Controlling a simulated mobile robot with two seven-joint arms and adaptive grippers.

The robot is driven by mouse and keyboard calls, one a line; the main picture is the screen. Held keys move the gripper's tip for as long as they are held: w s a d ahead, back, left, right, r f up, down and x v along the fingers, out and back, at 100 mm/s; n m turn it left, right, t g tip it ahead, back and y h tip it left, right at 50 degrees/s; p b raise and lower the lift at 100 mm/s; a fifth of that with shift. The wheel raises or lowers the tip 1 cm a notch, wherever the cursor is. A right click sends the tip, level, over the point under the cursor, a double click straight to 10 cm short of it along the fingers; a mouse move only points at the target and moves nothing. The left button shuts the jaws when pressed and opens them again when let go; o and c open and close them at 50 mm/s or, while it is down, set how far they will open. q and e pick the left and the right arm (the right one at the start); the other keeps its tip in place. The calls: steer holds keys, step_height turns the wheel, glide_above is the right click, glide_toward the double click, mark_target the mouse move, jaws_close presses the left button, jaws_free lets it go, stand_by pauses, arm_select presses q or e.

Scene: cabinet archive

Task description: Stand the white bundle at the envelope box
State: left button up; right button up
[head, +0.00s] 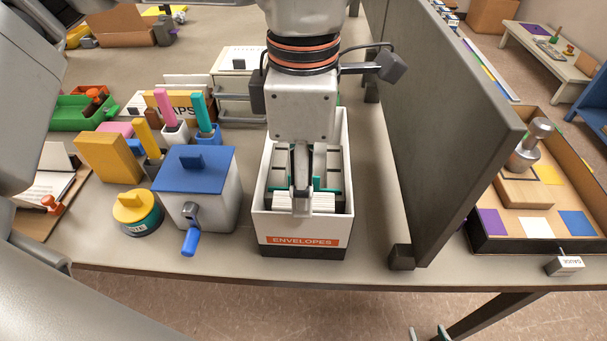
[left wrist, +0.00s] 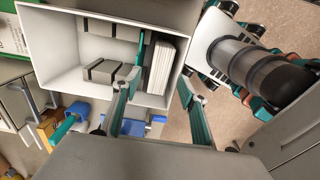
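The white envelope box (head: 265,215), marked "ENVELOPES", stands near the table's front edge and fills the upper middle of the left wrist view (left wrist: 65,55). The white bundle (head: 322,203) stands upright inside it at the front, beside a teal divider; it also shows in the left wrist view (left wrist: 164,62). Grey bundles (left wrist: 104,70) are behind it. My left gripper (head: 302,207) points down over the white bundle. In the left wrist view its fingers are spread apart, one toward either side of the bundle. My right gripper (head: 428,332) shows only two separated fingertips below the table edge.
A blue-lidded sharpener (head: 195,185) with a crank stands close left of the box. A tall grey panel (head: 440,110) rises on the right, with a narrow clear strip between. A tray (head: 490,245) lies beyond it.

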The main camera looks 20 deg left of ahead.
arm_select(q)
steer(key=shift+c, duration=0.9)
arm_select(e)
steer(key=shift+s+a+f, duration=0.1)
steer(key=shift+s+f, duration=0.1)
steer(key=shift+s, duration=0.15)
arm_select(q)
steer(key=shift+r+p, duration=1.25)
steer(key=shift+r, duration=0.85)
step_height(320, 180, up, 3)
steer(key=shift+f+p, duration=0.1)
steer(key=shift+p, duration=0.8)
arm_select(e)
step_height(320, 180, up, 6)
steer(key=w, duration=0.2)
steer(key=shift+t, duration=0.3)
arm_select(q)
step_height(320, 180, up, 12)
